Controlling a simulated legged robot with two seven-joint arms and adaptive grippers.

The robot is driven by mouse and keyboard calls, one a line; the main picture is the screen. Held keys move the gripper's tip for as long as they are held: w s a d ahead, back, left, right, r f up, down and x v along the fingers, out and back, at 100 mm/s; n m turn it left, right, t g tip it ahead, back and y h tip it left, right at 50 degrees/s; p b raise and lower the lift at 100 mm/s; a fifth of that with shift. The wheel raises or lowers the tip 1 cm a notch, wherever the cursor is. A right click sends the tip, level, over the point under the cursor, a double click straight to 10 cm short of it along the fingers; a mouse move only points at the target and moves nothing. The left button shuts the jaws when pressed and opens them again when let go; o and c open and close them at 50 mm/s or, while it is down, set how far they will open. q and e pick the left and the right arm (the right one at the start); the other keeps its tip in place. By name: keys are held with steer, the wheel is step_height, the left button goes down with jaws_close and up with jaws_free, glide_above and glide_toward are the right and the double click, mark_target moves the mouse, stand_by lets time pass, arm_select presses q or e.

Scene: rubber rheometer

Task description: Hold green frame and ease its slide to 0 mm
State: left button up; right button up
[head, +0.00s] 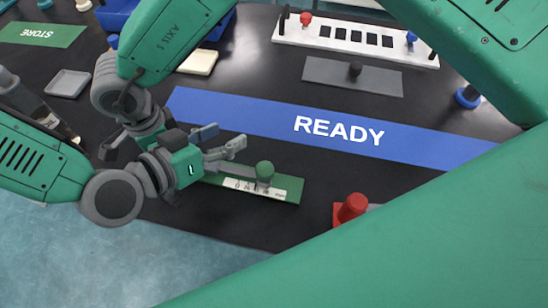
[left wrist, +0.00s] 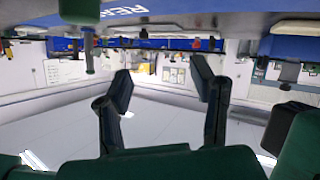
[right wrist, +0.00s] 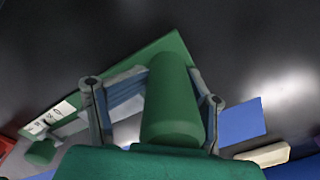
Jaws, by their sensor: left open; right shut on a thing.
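The green frame (head: 292,188) lies on the black table, with a white scale (head: 262,188) along it. Its slide's green knob (head: 265,170) stands toward the frame's right end; the exact reading is too small to tell. My left gripper (head: 222,141) is open and empty, left of the knob and above the frame. In the left wrist view its spread fingers (left wrist: 163,78) have nothing between them; a green knob (left wrist: 90,50) shows at upper left. In the right wrist view my right gripper (right wrist: 168,80) is shut on the frame's green handle (right wrist: 172,115). In the head view that hold is hidden.
A blue READY strip (head: 400,139) lies behind the frame. A red knob (head: 350,207) stands to the right. A grey plate with a black knob (head: 355,70) and a white slotted board (head: 350,37) lie farther back. The two arms are close together at left.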

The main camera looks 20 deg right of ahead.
mark_target(270, 164)
arm_select(q)
steer(key=s+a+m+g, duration=0.1)
steer(key=s+m, duration=0.1)
steer(key=s+a+m+g+h, duration=0.1)
steer(key=s+m, duration=0.1)
steer(key=s, duration=0.1)
steer(key=s+a+f+m+g, duration=0.1)
steer(key=s+m+g, duration=0.1)
steer(key=shift+s+a+f+m, duration=0.1)
steer(key=shift+s+a+m, duration=0.05)
steer(key=shift+a+m, duration=0.25)
steer(key=x, duration=1.2)
steer(key=shift+d+r, duration=0.15)
steer(key=shift+r, duration=0.2)
jaws_close()
jaws_free()
